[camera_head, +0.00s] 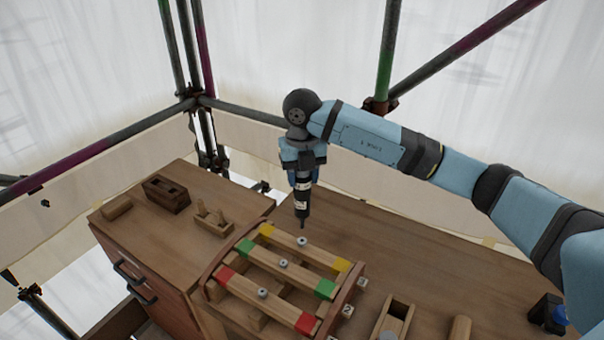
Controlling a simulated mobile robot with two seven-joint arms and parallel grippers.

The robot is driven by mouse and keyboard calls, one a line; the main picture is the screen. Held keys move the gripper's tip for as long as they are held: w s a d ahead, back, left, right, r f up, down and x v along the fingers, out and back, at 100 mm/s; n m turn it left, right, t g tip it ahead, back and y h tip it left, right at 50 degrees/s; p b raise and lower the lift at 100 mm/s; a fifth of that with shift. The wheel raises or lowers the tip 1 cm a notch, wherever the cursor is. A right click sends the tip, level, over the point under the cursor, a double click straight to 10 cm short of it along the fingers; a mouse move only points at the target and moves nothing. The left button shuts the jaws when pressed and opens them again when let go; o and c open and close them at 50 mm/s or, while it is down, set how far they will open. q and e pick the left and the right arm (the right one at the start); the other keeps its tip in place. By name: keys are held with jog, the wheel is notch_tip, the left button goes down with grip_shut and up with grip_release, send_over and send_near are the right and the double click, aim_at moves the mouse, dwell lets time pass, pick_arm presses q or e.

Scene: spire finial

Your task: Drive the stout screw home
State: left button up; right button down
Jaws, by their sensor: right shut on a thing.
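My right gripper (302,180) is shut on a dark screwdriver-like tool (302,203), held upright with its tip down. The tip is just above the far bar's screw (302,241); I cannot tell whether they touch. That bar (320,255) has yellow ends. A second screw (283,263) stands in the middle bar with green ends, and a third screw (263,293) in the near bar with red ends. I cannot tell by size which screw is the stout one. My left gripper is not in view.
The bars lie across a wooden frame (214,272) on the workbench (400,265). Scaffold poles (388,55) stand behind.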

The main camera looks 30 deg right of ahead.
aim_at(302, 191)
jog(key=shift+f+b, duration=1.05)
jog(key=shift+f, duration=1.3)
jog(key=shift+f+b, duration=0.25)
jog(key=shift+b, duration=0.35)
jog(key=shift+f+b, duration=0.65)
jog(key=shift+b, duration=0.3)
dwell(0.5)
dwell(0.3)
jog(key=shift+w+r+p, duration=0.1)
jog(key=shift+r+p, duration=0.45)
jog(key=shift+r, duration=0.3)
jog(key=shift+r+p, duration=1.35)
jog(key=shift+r, duration=1.35)
jog(key=shift+f, duration=0.1)
